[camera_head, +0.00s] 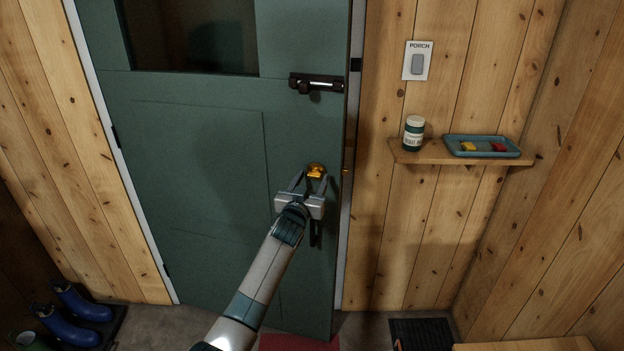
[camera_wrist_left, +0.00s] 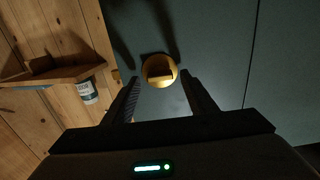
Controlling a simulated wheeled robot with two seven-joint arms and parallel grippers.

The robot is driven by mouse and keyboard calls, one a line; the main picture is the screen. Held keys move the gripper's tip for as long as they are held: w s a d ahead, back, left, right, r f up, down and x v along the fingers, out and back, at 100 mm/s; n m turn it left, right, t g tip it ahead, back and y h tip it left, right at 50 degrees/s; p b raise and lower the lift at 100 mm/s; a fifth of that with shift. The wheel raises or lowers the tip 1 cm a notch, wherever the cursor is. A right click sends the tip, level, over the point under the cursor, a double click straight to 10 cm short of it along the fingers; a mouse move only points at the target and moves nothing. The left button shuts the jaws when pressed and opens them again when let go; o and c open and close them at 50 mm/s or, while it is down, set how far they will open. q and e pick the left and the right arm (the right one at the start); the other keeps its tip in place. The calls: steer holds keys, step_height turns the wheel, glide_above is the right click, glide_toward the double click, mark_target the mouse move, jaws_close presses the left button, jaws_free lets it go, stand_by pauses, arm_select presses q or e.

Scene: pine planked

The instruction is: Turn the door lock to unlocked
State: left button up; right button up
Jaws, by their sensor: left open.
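The door lock is a round brass thumb-turn (camera_head: 316,169) near the right edge of the green door (camera_head: 190,150). In the left wrist view the lock (camera_wrist_left: 158,68) shows a round brass plate with a darker turn piece lying roughly crosswise. My left gripper (camera_head: 314,181) is open in front of the lock, with one finger on each side of the turn piece. In the left wrist view the fingertips (camera_wrist_left: 160,80) stand apart and nothing is between them in grip. Whether a finger touches the brass cannot be told. My right gripper is not in view.
A dark slide bolt (camera_head: 317,84) sits above the lock, and a dark handle (camera_head: 315,236) hangs below, partly hidden by my gripper. To the right are a light switch (camera_head: 417,61) and a wall shelf (camera_head: 402,158) with a jar (camera_head: 413,134) and a blue tray (camera_head: 453,150).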

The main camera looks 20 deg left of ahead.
arm_select(q)
steer(key=shift+w, duration=0.15)
steer(key=c, duration=1.1)
